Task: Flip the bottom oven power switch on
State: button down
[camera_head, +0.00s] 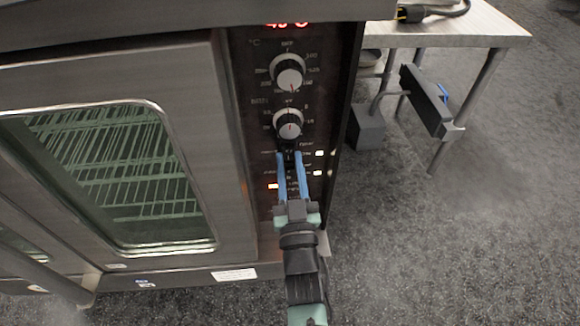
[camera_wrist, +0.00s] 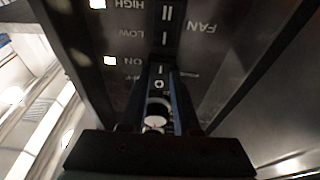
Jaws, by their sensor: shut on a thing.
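The oven's control panel (camera_head: 262,120) is dark, with two round knobs, the upper knob (camera_head: 290,75) and the lower knob (camera_head: 289,123). My gripper (camera_head: 290,155) reaches up to the panel just below the lower knob, its blue fingers close together. In the wrist view, my gripper (camera_wrist: 161,72) has its fingers on both sides of the black power switch (camera_wrist: 159,77), marked I and O, and is shut on it. The fingers partly hide the switch, so its tilt is unclear. A white light (camera_wrist: 110,60) shows beside the ON label.
The fan switch (camera_wrist: 166,22) is close to the power switch. The oven door (camera_head: 205,160) with its glass window is left of the panel. A metal table (camera_head: 450,28) stands at the right. The grey floor (camera_head: 430,250) at the lower right is clear.

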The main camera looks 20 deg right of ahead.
jog(key=c, duration=0.6)
grip_release()
jog(key=shift+c, duration=0.2)
jog(key=shift+s, duration=0.1)
jog(key=p+v, duration=0.3)
jog(key=v, duration=0.9)
jog(key=shift+s, duration=0.4)
jog(key=shift+a+f, duration=0.15)
